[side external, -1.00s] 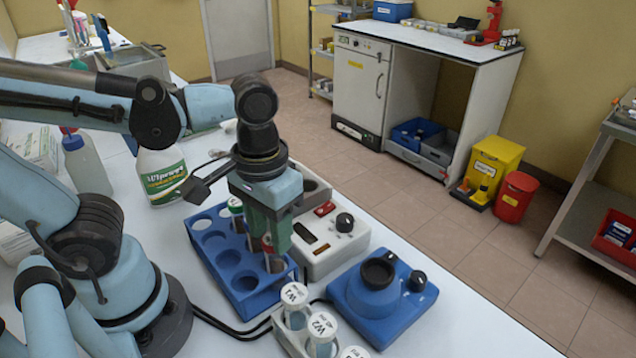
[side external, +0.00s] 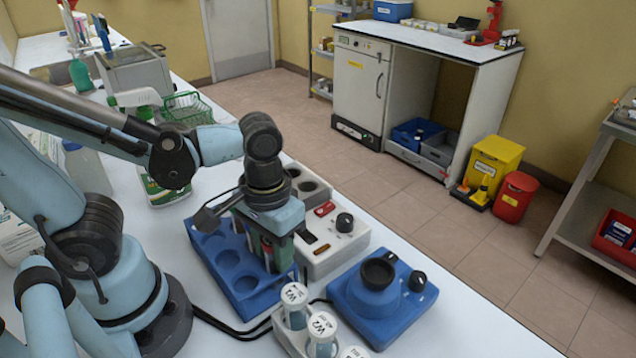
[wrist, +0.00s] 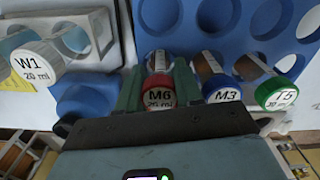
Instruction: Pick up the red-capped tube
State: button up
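The red-capped tube (wrist: 160,93), marked M6, stands in the blue rack (side external: 247,303). In the wrist view my gripper (wrist: 159,82) has one finger on each side of its cap, very close to it. I cannot tell whether the fingers press on the cap or stand just clear of it. In the side view my gripper (side external: 268,250) points down over the rack, and the fingers largely hide the tube. A blue-capped tube (wrist: 222,94), marked M3, and a green-capped tube (wrist: 278,93), marked T5, stand to its right in the wrist view.
White-capped tubes (side external: 322,326) stand in a holder in front of the rack. A blue device with a dark cup (side external: 378,285) and a white device with a knob (side external: 333,245) stand to the right. Several rack holes are empty. A green wire basket (side external: 188,110) is farther back.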

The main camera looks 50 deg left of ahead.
jog(key=c, duration=0.3)
jog(key=shift+r, duration=0.1)
jog(key=shift+c, duration=0.2)
jog(key=shift+r, duration=4.9)
